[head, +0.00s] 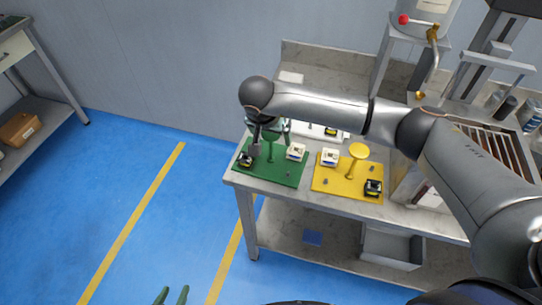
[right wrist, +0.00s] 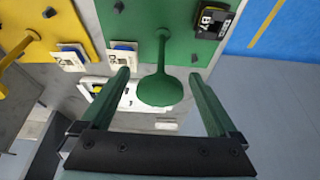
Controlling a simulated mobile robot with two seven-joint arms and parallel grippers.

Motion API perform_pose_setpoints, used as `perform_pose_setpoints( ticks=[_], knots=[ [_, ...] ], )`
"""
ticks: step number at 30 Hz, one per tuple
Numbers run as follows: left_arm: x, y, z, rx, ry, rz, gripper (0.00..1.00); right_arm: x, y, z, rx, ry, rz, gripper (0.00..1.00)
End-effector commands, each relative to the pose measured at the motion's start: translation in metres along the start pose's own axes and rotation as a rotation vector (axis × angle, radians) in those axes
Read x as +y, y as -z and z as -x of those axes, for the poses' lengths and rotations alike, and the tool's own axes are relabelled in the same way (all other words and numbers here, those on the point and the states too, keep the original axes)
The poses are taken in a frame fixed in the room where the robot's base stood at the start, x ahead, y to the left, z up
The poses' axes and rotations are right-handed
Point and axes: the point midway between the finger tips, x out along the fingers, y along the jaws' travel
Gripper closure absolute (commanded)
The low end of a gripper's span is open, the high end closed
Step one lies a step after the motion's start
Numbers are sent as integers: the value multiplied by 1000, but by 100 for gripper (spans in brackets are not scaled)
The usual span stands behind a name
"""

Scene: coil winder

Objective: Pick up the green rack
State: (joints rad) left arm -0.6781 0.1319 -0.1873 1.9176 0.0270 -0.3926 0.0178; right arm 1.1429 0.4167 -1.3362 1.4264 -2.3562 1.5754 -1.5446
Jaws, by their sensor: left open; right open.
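The green rack (head: 276,174) is a flat green plate with an upright post and round disc knob, on the near left corner of the grey table. It carries a black part at its left and a white part at its right. In the right wrist view the rack's plate (right wrist: 180,22) is at the top, and its green knob (right wrist: 160,90) shows between my open fingers, apparently touching neither. My right gripper (right wrist: 160,75) is open and empty; in the head view it is mostly hidden by its arm above the rack. My left gripper (head: 172,296) is open and empty, low at the bottom edge.
A yellow rack (head: 335,184) with a similar knob stands just right of the green one. A white tray (head: 308,131) lies behind them. A slatted unit and bottles stand at the right. A shelf with a cardboard box (head: 19,130) is far left; the blue floor between is clear.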

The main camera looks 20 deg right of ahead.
Motion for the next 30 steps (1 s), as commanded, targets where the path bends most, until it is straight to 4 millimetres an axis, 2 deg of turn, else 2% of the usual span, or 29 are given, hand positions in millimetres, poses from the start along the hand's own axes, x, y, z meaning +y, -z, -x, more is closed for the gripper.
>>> perform_pose_setpoints(
  ticks=[4, 12, 30],
  knots=[
    [-1, 0, 0, 0, 3, 1, 50, 0, 0, -17, -2, -1, -2, 5],
    [-2, -1, 0, -2, 4, 1, 50, 0, 0, -19, 0, 1, -1, 5],
    [-2, -2, 0, -5, 4, 1, 50, 0, 0, -19, 0, 1, -1, 72]
  ],
)
